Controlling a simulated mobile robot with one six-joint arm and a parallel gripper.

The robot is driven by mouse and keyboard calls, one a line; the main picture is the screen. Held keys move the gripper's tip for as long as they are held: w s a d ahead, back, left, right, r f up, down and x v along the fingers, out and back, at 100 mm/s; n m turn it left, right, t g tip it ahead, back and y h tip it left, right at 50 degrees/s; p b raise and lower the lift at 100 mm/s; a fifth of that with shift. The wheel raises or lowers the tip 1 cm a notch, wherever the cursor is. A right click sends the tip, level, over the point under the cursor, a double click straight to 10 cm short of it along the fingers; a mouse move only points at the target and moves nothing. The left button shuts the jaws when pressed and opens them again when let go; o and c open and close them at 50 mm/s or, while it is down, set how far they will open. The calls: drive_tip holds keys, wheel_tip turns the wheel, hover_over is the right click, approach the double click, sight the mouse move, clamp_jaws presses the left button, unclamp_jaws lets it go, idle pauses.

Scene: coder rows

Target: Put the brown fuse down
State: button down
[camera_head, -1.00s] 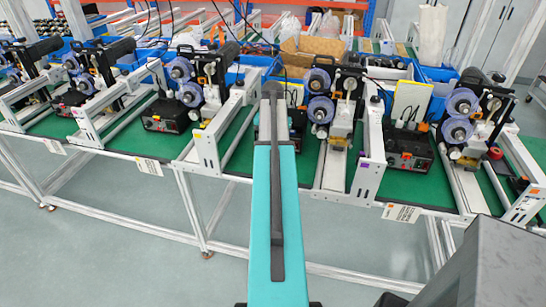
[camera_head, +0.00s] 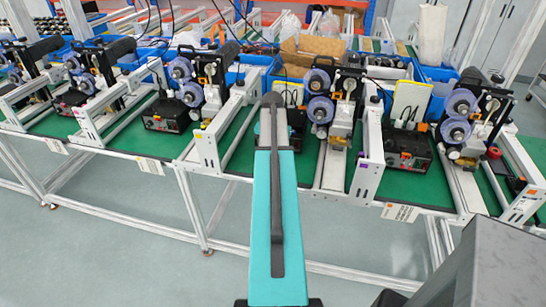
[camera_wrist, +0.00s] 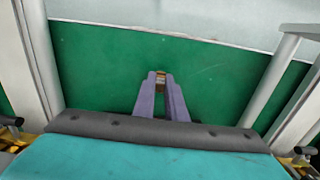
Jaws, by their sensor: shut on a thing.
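In the wrist view my gripper (camera_wrist: 160,80) has its two purple-grey fingers close together. A small brownish piece with a pale top, the brown fuse (camera_wrist: 160,77), shows between the fingertips. The fingers point at the green mat (camera_wrist: 95,75); I cannot tell whether the fuse touches it. In the head view my teal arm covers the gripper and the fuse.
White metal rails (camera_wrist: 280,80) stand on both sides of the green strip in the wrist view. In the head view, coder machines (camera_head: 322,105) with purple-blue reels line the bench (camera_head: 395,185). A red round thing (camera_head: 494,152) lies at the right.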

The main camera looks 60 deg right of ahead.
drive_tip(key=c, duration=1.8)
unclamp_jaws()
drive_tip(key=shift+r, duration=0.2)
wheel_tip(320, 180, up, 12)
drive_tip(key=b, duration=0.3)
drive_tip(key=shift+f, duration=0.15)
